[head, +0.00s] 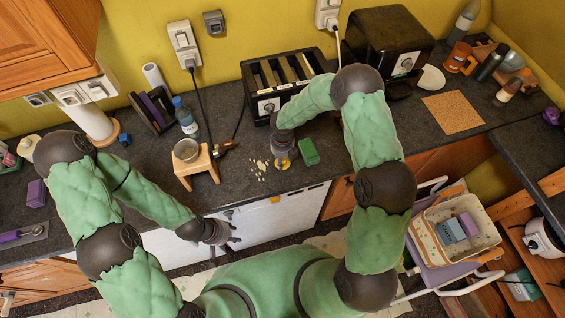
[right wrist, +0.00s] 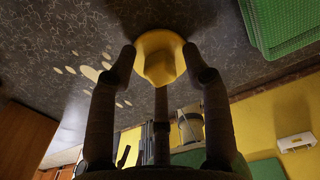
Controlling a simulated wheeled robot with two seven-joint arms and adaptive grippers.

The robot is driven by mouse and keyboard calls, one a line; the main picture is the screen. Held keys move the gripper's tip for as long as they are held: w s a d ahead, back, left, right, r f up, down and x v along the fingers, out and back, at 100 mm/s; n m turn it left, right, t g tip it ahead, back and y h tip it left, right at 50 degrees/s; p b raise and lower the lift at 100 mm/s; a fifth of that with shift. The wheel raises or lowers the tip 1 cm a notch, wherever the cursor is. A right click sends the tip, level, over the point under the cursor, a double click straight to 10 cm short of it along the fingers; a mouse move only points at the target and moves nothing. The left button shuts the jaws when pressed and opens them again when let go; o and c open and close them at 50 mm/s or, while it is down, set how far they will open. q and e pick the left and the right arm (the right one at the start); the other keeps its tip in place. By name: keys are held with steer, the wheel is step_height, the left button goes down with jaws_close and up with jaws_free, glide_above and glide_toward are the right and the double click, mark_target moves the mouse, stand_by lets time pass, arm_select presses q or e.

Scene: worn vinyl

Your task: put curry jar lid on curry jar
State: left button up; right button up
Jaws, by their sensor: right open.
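A yellow piece with a wide round rim and a narrower knob-like part, which looks like the curry jar lid (right wrist: 160,58), is on the dark counter between my right gripper's fingers (right wrist: 160,75). In the head view the right gripper (head: 283,153) comes down over it and mostly hides it. That gripper is open, with gaps to the yellow piece on both sides. An open-topped round container, possibly the curry jar (head: 187,150), stands on a small wooden stool (head: 197,169). My left gripper (head: 225,233) hangs in front of the counter's front edge; its finger opening is unclear.
A green block (head: 309,151) lies right of the right gripper, and pale flakes (head: 258,169) lie to its left. A toaster (head: 283,80) stands behind. A blue-capped bottle (head: 186,117) stands behind the stool. A cork board (head: 452,112) lies at the right.

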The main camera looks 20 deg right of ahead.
stand_by(0.7)
jaws_close()
steer(key=shift+o, duration=0.7)
jaws_free()
steer(key=shift+r, duration=0.1)
step_height(320, 180, up, 12)
